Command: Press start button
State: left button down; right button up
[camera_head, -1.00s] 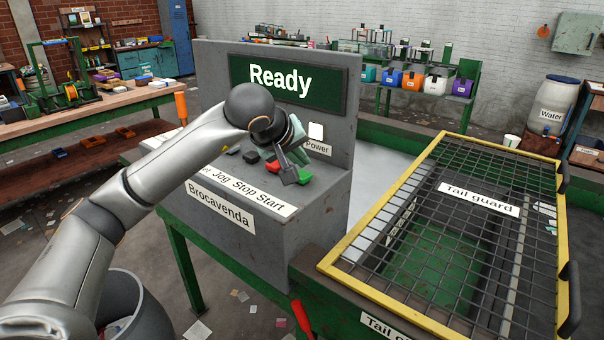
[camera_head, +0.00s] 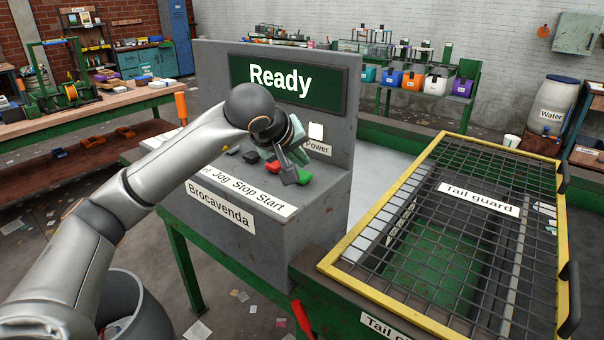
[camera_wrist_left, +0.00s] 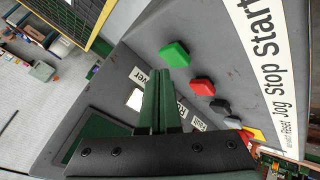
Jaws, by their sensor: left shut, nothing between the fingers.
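The start button is a green block (camera_head: 304,176) at the right end of the button row on the grey console (camera_head: 323,222), above the printed word Start. In the left wrist view the green button (camera_wrist_left: 175,54) lies just beyond and right of the fingertips. My left gripper (camera_head: 290,175) is shut and empty, just left of the green button and partly over it in the head view. In the left wrist view its closed fingers (camera_wrist_left: 158,72) point toward the console face. I cannot tell whether they touch it. The screen (camera_head: 288,82) reads Ready. My right gripper is not in view.
A red stop button (camera_head: 272,167) sits left of the green one, close to the gripper. Black and grey buttons (camera_wrist_left: 220,106) follow along the row. The yellow-framed tail guard (camera_head: 480,197) stands at right.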

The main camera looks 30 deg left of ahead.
pick_arm(q)
jog(key=shift+f+b, duration=0.3)
jog(key=shift+f, duration=0.15)
jog(key=shift+f+b, duration=0.4)
jog(key=shift+f, duration=0.2)
dwell(0.6)
jog(key=shift+r, duration=0.1)
jog(key=shift+r+p, duration=0.85)
notch_tip(320, 180, up, 5)
jog(key=p, duration=0.4)
jog(key=shift+r, duration=0.1)
